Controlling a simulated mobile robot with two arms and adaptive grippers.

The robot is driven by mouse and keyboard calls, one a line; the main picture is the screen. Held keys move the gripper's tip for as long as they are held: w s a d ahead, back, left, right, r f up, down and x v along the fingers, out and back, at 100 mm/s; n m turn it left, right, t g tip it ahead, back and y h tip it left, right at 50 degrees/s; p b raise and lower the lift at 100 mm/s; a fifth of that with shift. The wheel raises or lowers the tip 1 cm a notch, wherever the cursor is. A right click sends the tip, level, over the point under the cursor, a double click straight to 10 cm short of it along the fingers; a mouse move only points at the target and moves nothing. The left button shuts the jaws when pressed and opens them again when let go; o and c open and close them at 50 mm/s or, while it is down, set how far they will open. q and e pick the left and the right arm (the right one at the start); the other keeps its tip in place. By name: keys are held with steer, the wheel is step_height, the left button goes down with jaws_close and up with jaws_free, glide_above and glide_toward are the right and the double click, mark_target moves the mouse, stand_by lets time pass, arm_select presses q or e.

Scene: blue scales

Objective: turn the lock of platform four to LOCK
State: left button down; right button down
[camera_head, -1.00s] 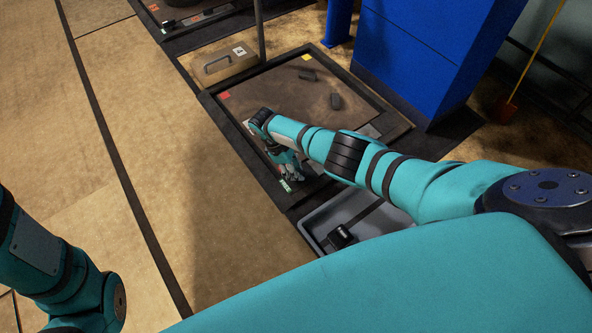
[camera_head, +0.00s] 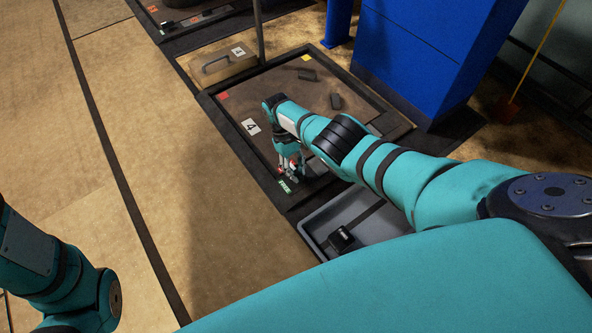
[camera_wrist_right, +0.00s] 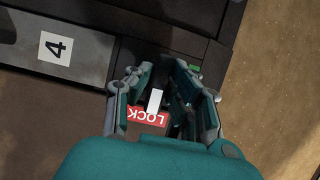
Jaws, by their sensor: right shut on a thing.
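Platform four (camera_head: 232,112) is a brown plate in a dark frame, with a white "4" label (camera_head: 250,126) that also shows in the right wrist view (camera_wrist_right: 56,48). My right gripper (camera_head: 291,176) points down at the platform's near corner. In the right wrist view my right gripper (camera_wrist_right: 165,98) is shut on the lock's small white lever (camera_wrist_right: 154,100), which sits between its fingers. A red LOCK label (camera_wrist_right: 147,117) lies beside the lever, partly covered by the fingers. A green label (camera_head: 285,187) lies at the frame's edge. My left gripper is out of view.
A beige block with a handle (camera_head: 223,64) stands at the platform's far left. Dark small pieces (camera_head: 336,101) lie on the plate. A grey tray (camera_head: 372,229) adjoins the near edge. A blue cabinet (camera_head: 425,60) stands behind. The floor at left is clear.

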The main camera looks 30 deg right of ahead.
stand_by(0.5)
steer(key=c, duration=1.2)
jaws_free()
steer(key=shift+c, duration=0.2)
steer(key=shift+w, duration=0.1)
steer(key=v, duration=1.2)
steer(key=shift+d, duration=0.1)
